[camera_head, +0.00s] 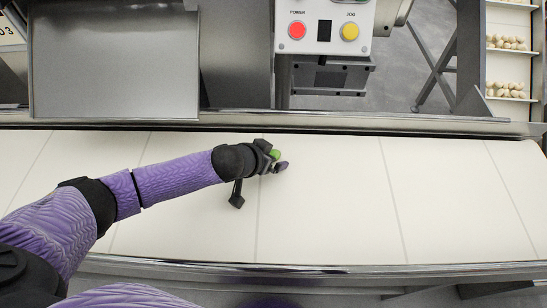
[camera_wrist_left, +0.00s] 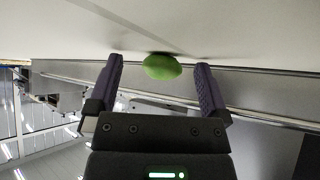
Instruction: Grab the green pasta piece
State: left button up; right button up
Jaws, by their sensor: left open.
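The green pasta piece (camera_head: 275,154) lies on the white conveyor belt near its far edge. In the wrist view the green pasta piece (camera_wrist_left: 162,66) is near the fingertips, in line with the gap between them. My left gripper (camera_head: 277,160) reaches in from the left and is at the piece, partly hiding it. In the wrist view my left gripper (camera_wrist_left: 158,67) is open, with one dark finger on each side of the piece and a gap between each finger and it. My right gripper is in neither view.
The white belt (camera_head: 330,220) is otherwise bare, with clear room to the right and in front. A metal rail (camera_head: 330,267) runs along its near edge. A control box (camera_head: 325,28) with red and yellow buttons stands behind. Shelves of pale pasta (camera_head: 507,90) are at the far right.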

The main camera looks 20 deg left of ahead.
pick_arm(q)
jog(key=shift+r, duration=0.15)
jog(key=c, duration=1.3)
